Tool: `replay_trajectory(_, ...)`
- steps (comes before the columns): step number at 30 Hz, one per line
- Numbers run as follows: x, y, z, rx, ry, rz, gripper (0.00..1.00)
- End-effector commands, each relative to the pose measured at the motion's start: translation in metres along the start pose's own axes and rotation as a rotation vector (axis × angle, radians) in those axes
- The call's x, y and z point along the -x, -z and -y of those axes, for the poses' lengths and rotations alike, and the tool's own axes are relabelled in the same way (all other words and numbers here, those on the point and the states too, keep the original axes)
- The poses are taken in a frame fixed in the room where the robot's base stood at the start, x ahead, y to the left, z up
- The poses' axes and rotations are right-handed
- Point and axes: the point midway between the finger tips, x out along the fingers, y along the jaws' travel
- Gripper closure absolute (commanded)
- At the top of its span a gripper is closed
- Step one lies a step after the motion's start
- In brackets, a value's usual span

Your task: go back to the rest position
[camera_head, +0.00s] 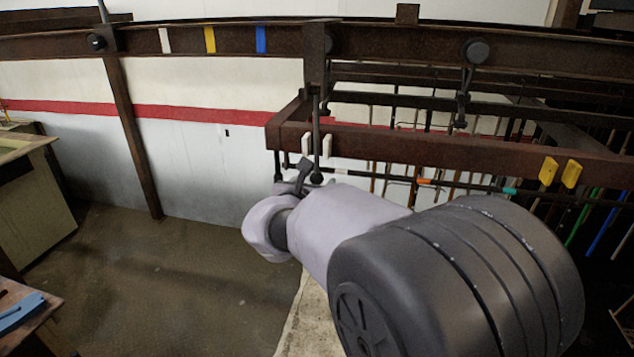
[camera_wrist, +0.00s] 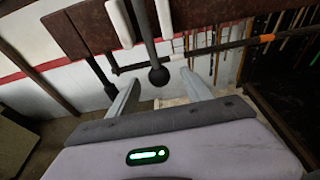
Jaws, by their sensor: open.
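My gripper (camera_head: 296,180) is at the middle of the head view, just below the brown rack beam (camera_head: 400,143). In the wrist view my gripper (camera_wrist: 160,77) shows two pale fingers spread apart, with nothing held between them. A dark hanging rod with a ball end (camera_wrist: 158,75) shows in the gap between the fingertips. I cannot tell its exact distance from them. The same rod (camera_head: 316,150) hangs in front of the beam in the head view. Two white pegs (camera_wrist: 121,22) flank the rod on the beam.
An overhead rail (camera_head: 200,42) carries white, yellow and blue marks and dark hangers. Two yellow pegs (camera_head: 560,172) sit on the beam at right. Thin rods (camera_head: 600,225) stand behind. A bench (camera_head: 30,190) stands at left. The floor (camera_head: 170,270) between is open.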

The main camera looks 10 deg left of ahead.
Motion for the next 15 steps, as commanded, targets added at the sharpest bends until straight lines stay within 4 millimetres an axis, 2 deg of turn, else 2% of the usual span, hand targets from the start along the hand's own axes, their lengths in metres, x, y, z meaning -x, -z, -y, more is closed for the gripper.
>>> replay_trajectory(6,0.032,0.01,-0.001,0.0,-0.002,0.001,0.42)
replay_trajectory(15,0.039,0.01,0.0,0.0,0.0,0.0,0.42)
